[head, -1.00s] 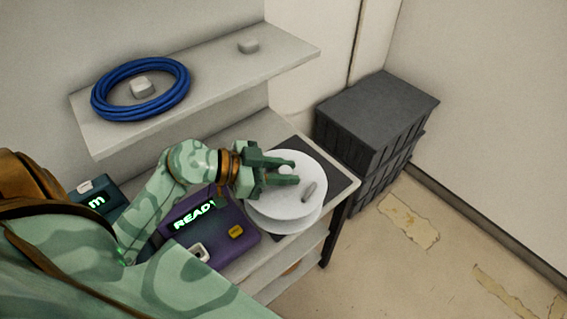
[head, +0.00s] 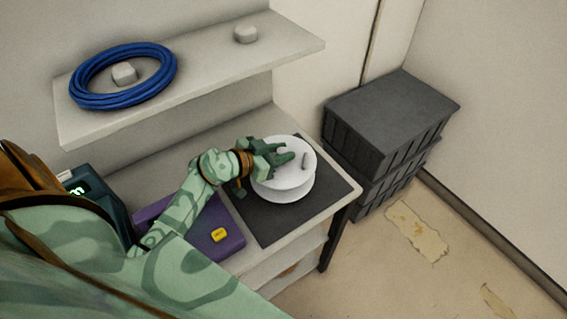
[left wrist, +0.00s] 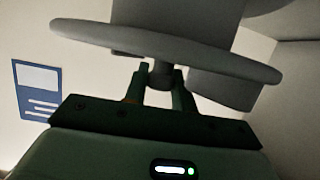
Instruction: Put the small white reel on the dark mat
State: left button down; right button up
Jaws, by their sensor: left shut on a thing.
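The small white reel (head: 284,185) is in the grip of my left gripper (head: 283,158), over the dark mat (head: 278,226) on the bench top. In the left wrist view the two fingers (left wrist: 161,78) are closed on a short post at the centre of the reel's flange (left wrist: 90,37). The reel looks about level, with a small peg standing on its upper face off centre. It appears at or very near the mat's surface. I cannot tell whether it touches, as the underside is hidden. My right gripper is out of view.
A purple device (head: 226,243) with a yellow button stands left of the mat, partly behind my arm. A shelf (head: 205,75) above holds a blue cable coil (head: 80,91) and a small pale block (head: 246,34). Dark crates (head: 392,112) stand right of the bench.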

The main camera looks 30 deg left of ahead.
pick_arm(q)
jog(key=shift+w+f, duration=0.25)
jog(key=shift+f, duration=0.1)
notch_tip(320, 180, down, 4)
jog(key=b, duration=0.3)
jog(key=shift+w+r, duration=0.1)
jog(key=shift+r, duration=0.3)
jog(key=c, duration=1.1)
grip_release()
jog(key=shift+c, duration=0.2)
